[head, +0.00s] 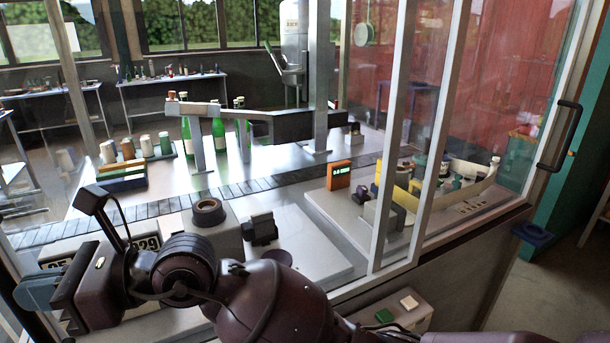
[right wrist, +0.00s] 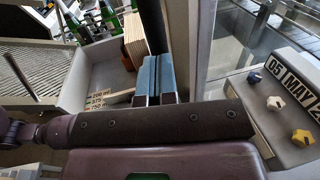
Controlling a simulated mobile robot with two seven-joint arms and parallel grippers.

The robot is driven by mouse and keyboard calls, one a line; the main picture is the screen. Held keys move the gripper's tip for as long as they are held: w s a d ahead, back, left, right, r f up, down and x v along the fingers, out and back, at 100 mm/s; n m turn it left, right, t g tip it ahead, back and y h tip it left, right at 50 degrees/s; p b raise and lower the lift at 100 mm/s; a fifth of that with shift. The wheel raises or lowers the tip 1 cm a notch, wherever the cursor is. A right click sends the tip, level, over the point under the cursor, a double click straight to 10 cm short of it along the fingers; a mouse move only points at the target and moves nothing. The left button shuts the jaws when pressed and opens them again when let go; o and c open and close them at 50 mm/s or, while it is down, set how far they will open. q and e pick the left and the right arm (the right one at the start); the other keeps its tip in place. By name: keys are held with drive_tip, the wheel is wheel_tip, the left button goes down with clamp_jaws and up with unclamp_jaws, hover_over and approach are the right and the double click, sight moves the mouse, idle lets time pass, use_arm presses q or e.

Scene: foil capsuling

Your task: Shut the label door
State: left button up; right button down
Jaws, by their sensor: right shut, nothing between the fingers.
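My right gripper (head: 36,292) is at the lower left in the head view, its blue fingers together and empty. In the right wrist view the two blue fingers (right wrist: 157,62) lie side by side, with a pale upright post (right wrist: 212,40) just to their right. I cannot tell whether they touch it. A glazed panel with a black bar handle (head: 561,137) is at the right of the head view. No panel is clearly marked as the label door, so I cannot tell which it is or how far open it stands. My left gripper is not in view.
A date plate (right wrist: 292,72) reading "05 MAY" and several knobs lie right of the post. A grey tray (right wrist: 95,78) with size markings is left of the fingers. The glazed machine holds green bottles (head: 218,132), an orange display (head: 339,175) and a conveyor (head: 160,208).

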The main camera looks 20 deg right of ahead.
drive_tip(key=a, duration=0.6)
drive_tip(key=shift+s+a+p, duration=0.15)
drive_tip(key=shift+a+p, duration=0.2)
drive_tip(key=shift+d, duration=0.1)
